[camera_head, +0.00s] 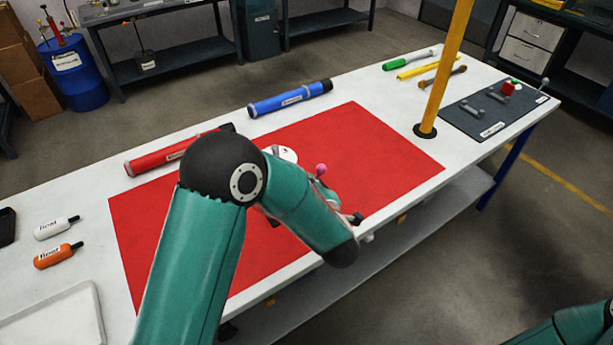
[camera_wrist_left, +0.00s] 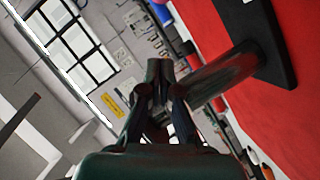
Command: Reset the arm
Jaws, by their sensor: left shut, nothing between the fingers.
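My left arm crosses the red mat (camera_head: 390,160) in the head view, and its forearm hides part of the mat. My left gripper shows in the wrist view (camera_wrist_left: 163,85), shut and empty, with its fingers together. A dark post with a flat black base (camera_wrist_left: 268,50) stands beside it on the red surface; I cannot tell if they touch. In the head view a pink ball (camera_head: 321,170) and a white round part (camera_head: 284,154) show just behind my forearm, mostly hidden. Only a piece of my right arm shows at the bottom right; its gripper is out of view.
A red tube (camera_head: 150,163) and a blue tube (camera_head: 290,98) lie along the table's back. White (camera_head: 56,228) and orange (camera_head: 58,256) bottles lie left, above a white tray (camera_head: 55,318). A yellow pole (camera_head: 444,70) rises beside a dark panel (camera_head: 492,109) at right.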

